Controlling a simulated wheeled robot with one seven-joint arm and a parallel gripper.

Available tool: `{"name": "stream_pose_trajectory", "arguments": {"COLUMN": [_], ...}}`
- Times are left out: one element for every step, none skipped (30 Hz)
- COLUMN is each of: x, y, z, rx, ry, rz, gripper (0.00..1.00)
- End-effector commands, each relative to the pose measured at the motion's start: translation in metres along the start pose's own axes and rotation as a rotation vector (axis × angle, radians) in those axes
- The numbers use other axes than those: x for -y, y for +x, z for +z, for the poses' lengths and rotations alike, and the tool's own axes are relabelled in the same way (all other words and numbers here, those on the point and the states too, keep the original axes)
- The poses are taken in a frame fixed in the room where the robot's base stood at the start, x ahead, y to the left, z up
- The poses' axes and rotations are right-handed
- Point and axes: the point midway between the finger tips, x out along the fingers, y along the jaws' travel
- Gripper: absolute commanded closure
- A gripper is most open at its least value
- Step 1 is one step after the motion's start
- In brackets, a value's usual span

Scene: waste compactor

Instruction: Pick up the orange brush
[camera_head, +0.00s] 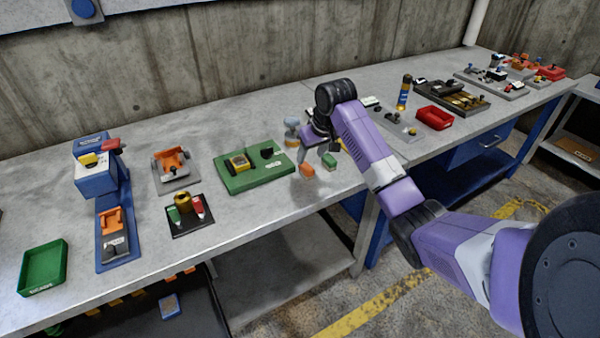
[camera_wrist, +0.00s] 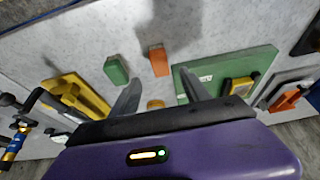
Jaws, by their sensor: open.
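A small orange block-shaped piece (camera_head: 307,170) lies on the grey bench, right of the green board. It is the only loose orange piece near my gripper and fits the orange brush, but I see no bristles. In the wrist view the orange piece (camera_wrist: 158,60) lies beyond the fingertips, roughly in line with the gap between them. A green block (camera_head: 329,160) lies beside it; in the wrist view this block (camera_wrist: 116,70) is to its left. My gripper (camera_wrist: 160,88) is open and empty above the bench. In the head view my gripper (camera_head: 318,150) is just behind the two blocks.
The green board (camera_head: 235,178) with a yellow part is close on the left. A yellow fixture (camera_wrist: 75,95) and a small round yellow piece (camera_wrist: 155,104) show in the wrist view. A red tray (camera_head: 435,118) stands to the right. Bare bench lies in front of the blocks.

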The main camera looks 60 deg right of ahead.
Motion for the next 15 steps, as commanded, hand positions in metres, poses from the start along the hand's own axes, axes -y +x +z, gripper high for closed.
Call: {"name": "stream_pose_trajectory", "arguments": {"x": [0.001,0.001,0.001,0.001,0.001,0.001,0.001,0.001,0.001,0.001,0.0,0.0,0.0,-0.001,0.0], "y": [0.005,0.008,0.012,0.015,0.018,0.022,0.024,0.027,0.031,0.035,0.039,0.045,0.05,0.054,0.06], "z": [0.001,0.002,0.001,0.001,0.002,0.001,0.001,0.002,0.002,0.002,0.002,0.003,0.003,0.004,0.003], "rx": [0.006,0.007,0.005,0.005,0.006,0.003,0.004,0.004,0.003,0.005,0.004,0.005,0.005,0.004,0.004], "ry": [0.0,0.0,0.0,0.0,0.0,0.0,0.0,0.0,0.0,0.0,0.001,0.0,0.001,0.001,0.0], "rz": [-0.001,-0.001,-0.001,0.0,0.0,0.0,0.0,0.0,0.0,0.0,0.001,0.001,0.002,0.002,0.001], "gripper": [0.45,0.45,0.45,0.45,0.45,0.45,0.45,0.45,0.45,0.45,0.45,0.45,0.45,0.45,0.45]}}
